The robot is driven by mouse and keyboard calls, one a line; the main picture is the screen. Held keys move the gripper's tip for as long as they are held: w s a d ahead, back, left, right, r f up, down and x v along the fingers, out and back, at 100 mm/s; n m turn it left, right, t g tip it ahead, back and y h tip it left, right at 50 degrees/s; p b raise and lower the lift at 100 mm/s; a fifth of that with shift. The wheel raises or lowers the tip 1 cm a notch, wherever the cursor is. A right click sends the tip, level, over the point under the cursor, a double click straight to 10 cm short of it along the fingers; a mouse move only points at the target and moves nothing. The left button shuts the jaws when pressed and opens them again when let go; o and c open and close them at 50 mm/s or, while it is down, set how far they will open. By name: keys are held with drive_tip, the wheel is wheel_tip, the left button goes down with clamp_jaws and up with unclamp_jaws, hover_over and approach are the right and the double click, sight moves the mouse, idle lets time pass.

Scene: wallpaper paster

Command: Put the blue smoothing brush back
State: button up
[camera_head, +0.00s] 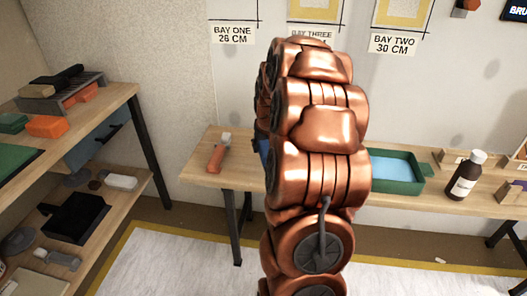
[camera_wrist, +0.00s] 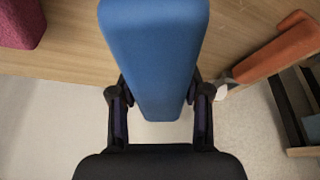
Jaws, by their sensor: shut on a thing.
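The blue smoothing brush (camera_wrist: 155,50) fills the top middle of the wrist view. My gripper (camera_wrist: 161,105) is shut on it, with one dark finger on each side. The wooden bench (camera_wrist: 75,35) shows behind the brush; I cannot tell whether the brush touches it. In the head view my copper-coloured arm hides my gripper and nearly all of the brush. Only a sliver of blue (camera_head: 263,146) shows at the arm's left edge. A sign at the top right (camera_head: 515,10) is cut off and reads "BRU".
An orange-handled tool (camera_head: 216,156) lies on the bench's left end. A green tray (camera_head: 407,186) with blue liquid, a brown bottle (camera_head: 464,177) and wooden holders (camera_head: 458,156) stand on the right. A loaded shelf unit (camera_head: 120,92) is on the left. A magenta block (camera_wrist: 20,22) shows in the wrist view.

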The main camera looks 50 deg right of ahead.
drive_tip(key=shift+w+d, duration=0.45)
drive_tip(key=shift+w, duration=0.25)
drive_tip(key=shift+f+b, duration=0.4)
drive_tip(key=shift+f, duration=1.2)
drive_tip(key=o, duration=1.3)
drive_tip(key=shift+f, duration=0.1)
